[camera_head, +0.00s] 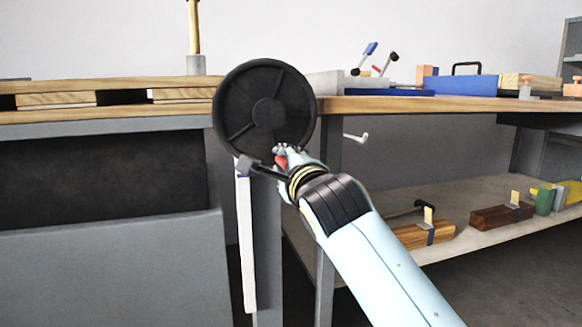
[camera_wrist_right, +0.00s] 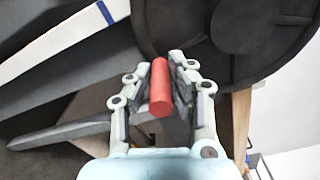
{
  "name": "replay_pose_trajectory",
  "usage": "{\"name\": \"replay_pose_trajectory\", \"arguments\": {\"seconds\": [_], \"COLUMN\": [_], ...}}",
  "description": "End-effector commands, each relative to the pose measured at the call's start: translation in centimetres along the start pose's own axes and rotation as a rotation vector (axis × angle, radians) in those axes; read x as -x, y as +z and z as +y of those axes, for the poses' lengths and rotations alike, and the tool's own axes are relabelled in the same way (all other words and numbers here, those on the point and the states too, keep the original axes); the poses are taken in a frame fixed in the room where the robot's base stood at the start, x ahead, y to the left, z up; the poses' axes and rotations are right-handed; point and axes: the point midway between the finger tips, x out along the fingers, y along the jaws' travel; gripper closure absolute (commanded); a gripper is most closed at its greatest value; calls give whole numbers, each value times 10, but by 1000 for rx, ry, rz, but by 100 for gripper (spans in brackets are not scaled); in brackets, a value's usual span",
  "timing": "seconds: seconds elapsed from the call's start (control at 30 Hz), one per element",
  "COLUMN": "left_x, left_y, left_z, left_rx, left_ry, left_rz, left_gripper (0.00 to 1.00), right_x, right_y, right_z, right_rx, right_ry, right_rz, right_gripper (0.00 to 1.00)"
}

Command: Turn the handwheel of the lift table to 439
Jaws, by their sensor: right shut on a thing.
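The black handwheel (camera_head: 240,92) stands upright at the corner of the lift table (camera_head: 100,165), left of the middle in the head view. My right gripper (camera_head: 282,154) is at the wheel's lower right rim, shut on the red handle (camera_head: 281,161). In the right wrist view the red handle (camera_wrist_right: 160,88) lies between the fingers of my right gripper (camera_wrist_right: 163,70), with the dark wheel (camera_wrist_right: 265,35) behind it. A white strip (camera_head: 246,245) hangs below the wheel; no number can be read on it. My left gripper is not in view.
A wooden workbench (camera_head: 400,105) stands to the right, bearing a blue box (camera_head: 462,86) and tools. A lower shelf (camera_head: 370,190) holds wooden blocks (camera_head: 500,216). Pallet boards (camera_head: 60,99) lie on the lift table. A bench leg (camera_head: 327,240) stands close to my right arm.

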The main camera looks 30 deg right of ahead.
Motion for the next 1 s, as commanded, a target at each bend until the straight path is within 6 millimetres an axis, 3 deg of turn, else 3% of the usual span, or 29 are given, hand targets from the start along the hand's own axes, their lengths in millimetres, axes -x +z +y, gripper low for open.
{"name": "replay_pose_trajectory", "arguments": {"seconds": [0.67,0.7,0.8,0.87,1.0], "left_x": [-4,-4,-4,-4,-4], "left_y": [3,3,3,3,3], "left_z": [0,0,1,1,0], "left_rx": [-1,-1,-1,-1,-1], "left_ry": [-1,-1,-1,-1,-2], "left_rz": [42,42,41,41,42], "left_gripper": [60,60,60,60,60], "right_x": [0,0,0,0,0], "right_y": [4,4,4,4,4], "right_z": [4,4,3,3,2], "right_rx": [-53,-53,-53,-52,-52], "right_ry": [3,3,2,1,-1], "right_rz": [1,1,1,0,-1], "right_gripper": [100,76,63,58,58]}}
